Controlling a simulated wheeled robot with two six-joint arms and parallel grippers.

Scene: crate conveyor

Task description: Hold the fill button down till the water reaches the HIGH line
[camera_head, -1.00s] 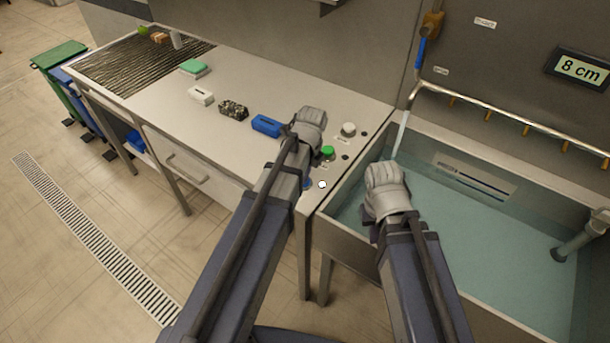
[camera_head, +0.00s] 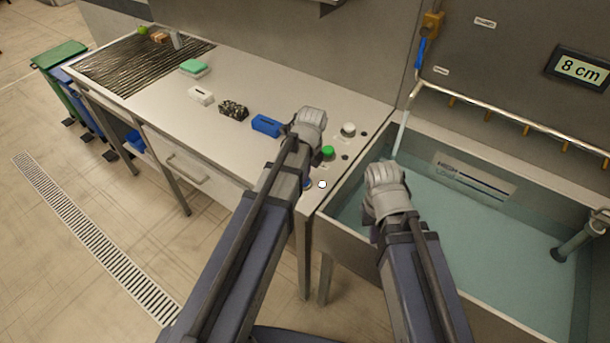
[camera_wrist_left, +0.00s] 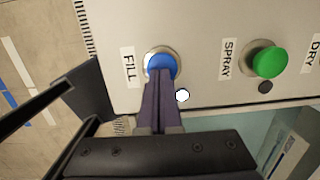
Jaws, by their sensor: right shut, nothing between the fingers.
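The blue FILL button (camera_wrist_left: 162,67) sits in a metal ring; in the head view only a sliver of it (camera_head: 307,184) shows beside my left arm. My left gripper (camera_wrist_left: 161,86) is shut, and its fingertips overlap the button's near edge, apparently touching it; how far it is pressed I cannot tell. In the head view its fingers are hidden by the arm. Water (camera_head: 470,225) stands in the tank (camera_head: 342,238), and a stream (camera_head: 402,137) falls from the pipe. The HIGH marking (camera_head: 447,165) is on the back wall plate. The display (camera_head: 581,68) reads 8 cm. My right gripper (camera_head: 383,180) is shut and empty over the tank.
The green SPRAY button (camera_wrist_left: 270,62) and a white button (camera_head: 348,129) sit along the same counter edge. A blue block (camera_head: 266,125), a dark speckled block (camera_head: 233,107) and a white block (camera_head: 201,95) lie on the counter (camera_head: 245,75). A drain pipe (camera_head: 580,243) stands at the tank's right.

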